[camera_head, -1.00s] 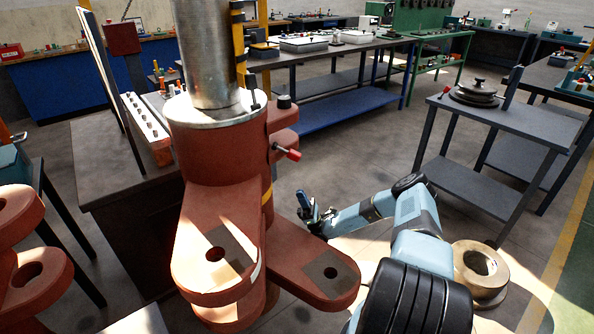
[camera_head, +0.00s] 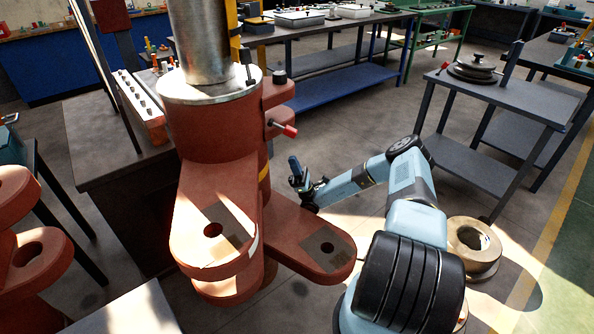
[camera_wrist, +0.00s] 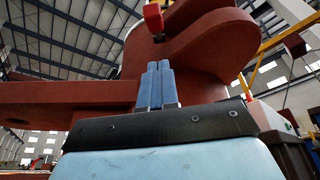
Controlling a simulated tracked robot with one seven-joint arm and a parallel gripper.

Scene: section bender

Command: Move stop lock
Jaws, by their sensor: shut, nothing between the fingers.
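The red section bender (camera_head: 215,190) stands upright with a metal column on top. A small lever with a red tip (camera_head: 289,131), which looks like the stop lock, sticks out from its right side. In the wrist view the red tip (camera_wrist: 153,18) is at the top, beyond the fingers. My gripper (camera_head: 293,160) is below the lever in the head view, fingers pointing up and apart from it. In the wrist view my gripper (camera_wrist: 157,70) shows its two blue fingers together, with nothing between them.
The bender's lower red arm (camera_head: 315,248) juts out close under my gripper. A grey table (camera_head: 510,105) with stacked discs stands at the right. A round brass-coloured ring (camera_head: 470,245) is low at the right. Open floor lies behind my arm.

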